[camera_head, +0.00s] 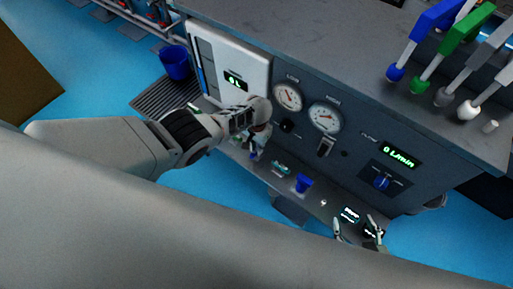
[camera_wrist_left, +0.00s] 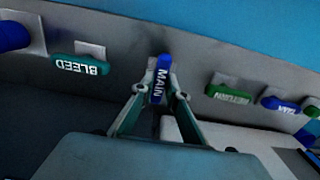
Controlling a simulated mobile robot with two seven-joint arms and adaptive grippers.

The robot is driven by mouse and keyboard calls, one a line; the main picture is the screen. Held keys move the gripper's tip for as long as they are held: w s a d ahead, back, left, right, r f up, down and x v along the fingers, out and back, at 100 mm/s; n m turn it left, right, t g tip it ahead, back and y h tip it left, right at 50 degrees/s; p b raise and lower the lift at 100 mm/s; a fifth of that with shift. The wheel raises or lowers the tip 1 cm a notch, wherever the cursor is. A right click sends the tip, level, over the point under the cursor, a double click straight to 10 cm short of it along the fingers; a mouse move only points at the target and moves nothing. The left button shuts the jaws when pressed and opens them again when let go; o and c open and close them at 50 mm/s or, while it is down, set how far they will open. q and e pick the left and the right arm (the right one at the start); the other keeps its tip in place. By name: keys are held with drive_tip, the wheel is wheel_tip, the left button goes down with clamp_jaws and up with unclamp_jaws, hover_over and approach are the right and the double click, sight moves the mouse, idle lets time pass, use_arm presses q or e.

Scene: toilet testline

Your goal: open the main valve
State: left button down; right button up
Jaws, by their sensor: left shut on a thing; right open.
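The main valve is a blue handle labelled MAIN (camera_wrist_left: 161,72) in the left wrist view. It stands upright in that picture, against a grey panel. My left gripper (camera_wrist_left: 160,95) is shut on this handle, with one finger on each side of it. In the head view my left gripper (camera_head: 256,142) is low at the front of the test bench, and the handle there is mostly hidden by the hand. My right gripper (camera_head: 356,231) is at the bottom right of the head view, open with its fingers apart, near the bench's lower ledge.
Beside MAIN are a green BLEED handle (camera_wrist_left: 80,65) and a green RETURN handle (camera_wrist_left: 229,94), with a blue handle (camera_wrist_left: 280,105) beyond. A blue bucket (camera_head: 174,62) stands on the floor.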

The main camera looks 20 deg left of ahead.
use_arm(q)
drive_tip(key=shift+s, duration=0.1)
use_arm(e)
drive_tip(key=shift+w, duration=0.15)
use_arm(q)
drive_tip(key=c, duration=2)
unclamp_jaws()
drive_tip(key=shift+f, duration=0.1)
use_arm(e)
drive_tip(key=shift+w+r, duration=0.2)
drive_tip(key=shift+w, duration=0.1)
use_arm(q)
drive_tip(key=shift+d+r, duration=0.15)
drive_tip(key=shift+r, duration=1.35)
wheel_tip(320, 180, up, 9)
drive_tip(key=shift+r, duration=0.1)
use_arm(e)
drive_tip(key=shift+s+f, duration=0.15)
drive_tip(key=shift+s, duration=0.1)
